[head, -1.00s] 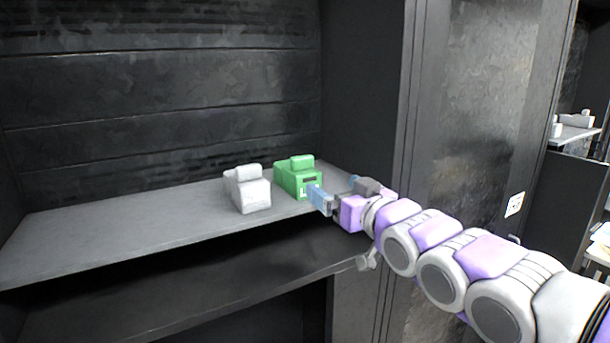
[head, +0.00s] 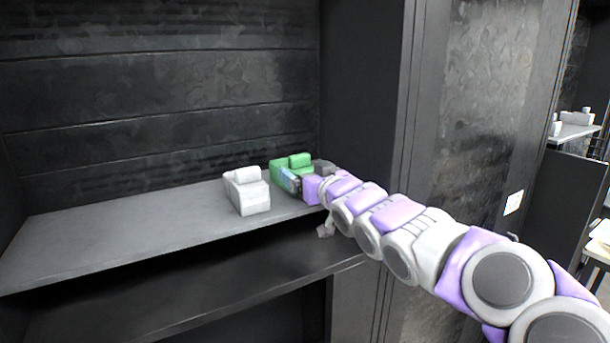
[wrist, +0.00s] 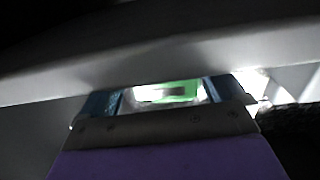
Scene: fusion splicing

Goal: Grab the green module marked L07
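The green module (head: 291,163) stands on the grey shelf near its right end, its lower front partly hidden by my gripper. The marking L07 cannot be read now. My gripper (head: 289,181) is at the module's front right in the head view. In the wrist view, the blue fingers of my gripper (wrist: 160,99) are spread apart. A green patch of the module (wrist: 172,92) shows in the gap between them, with pale space at its sides. I cannot tell whether a finger touches it.
A white module (head: 248,192) of similar shape stands left of the green one on the shelf (head: 120,228). The shelf's left part is bare. A dark cabinet wall (head: 360,110) rises close on the right. A grey surface (wrist: 150,60) crosses the wrist view.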

